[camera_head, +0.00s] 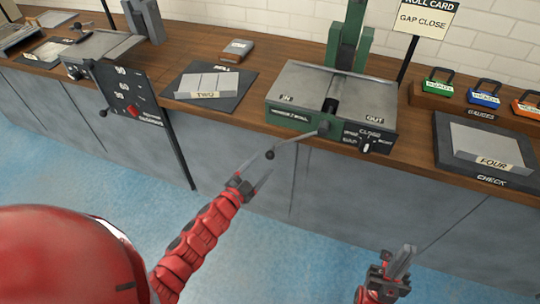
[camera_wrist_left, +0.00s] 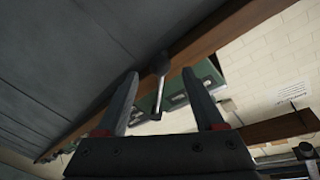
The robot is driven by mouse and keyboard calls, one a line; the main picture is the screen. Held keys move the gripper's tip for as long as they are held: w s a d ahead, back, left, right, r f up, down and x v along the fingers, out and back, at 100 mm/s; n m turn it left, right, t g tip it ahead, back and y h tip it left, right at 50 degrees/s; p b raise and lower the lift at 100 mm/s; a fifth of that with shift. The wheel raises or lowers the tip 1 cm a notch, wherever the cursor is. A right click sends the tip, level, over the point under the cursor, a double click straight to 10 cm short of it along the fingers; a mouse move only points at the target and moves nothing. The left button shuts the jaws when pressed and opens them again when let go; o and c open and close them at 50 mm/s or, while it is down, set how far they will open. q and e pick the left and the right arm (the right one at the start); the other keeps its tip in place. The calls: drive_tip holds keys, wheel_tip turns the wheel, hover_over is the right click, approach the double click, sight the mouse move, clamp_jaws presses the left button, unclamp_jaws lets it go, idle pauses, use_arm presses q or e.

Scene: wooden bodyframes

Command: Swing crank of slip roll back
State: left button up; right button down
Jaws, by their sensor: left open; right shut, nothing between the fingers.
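The slip roll (camera_head: 330,95) is a grey-topped green machine on the bench. Its crank (camera_head: 298,139) sticks out from the front, slanting left and down to a dark round knob (camera_head: 269,154). My left gripper (camera_head: 265,164) is open at the knob. In the left wrist view the knob (camera_wrist_left: 160,63) shows between and slightly beyond the two fingertips (camera_wrist_left: 160,78), with the crank rod running below it; I cannot tell whether the fingers touch it. My right gripper (camera_head: 405,256) is shut and empty, low in front of the cabinets.
The wooden bench holds a plate marked TWO (camera_head: 210,86) left of the machine and a plate marked FOUR (camera_head: 485,148) on the right. Coloured padlock-shaped gauges (camera_head: 483,95) stand at the back right. A sign (camera_head: 424,19) stands behind. The floor in front is clear.

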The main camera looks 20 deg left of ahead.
sight(270, 155)
use_arm(q)
drive_tip(key=x, duration=0.5)
drive_tip(key=shift+w+d, duration=0.1)
drive_tip(key=shift+w, duration=0.2)
clamp_jaws()
idle(1.1)
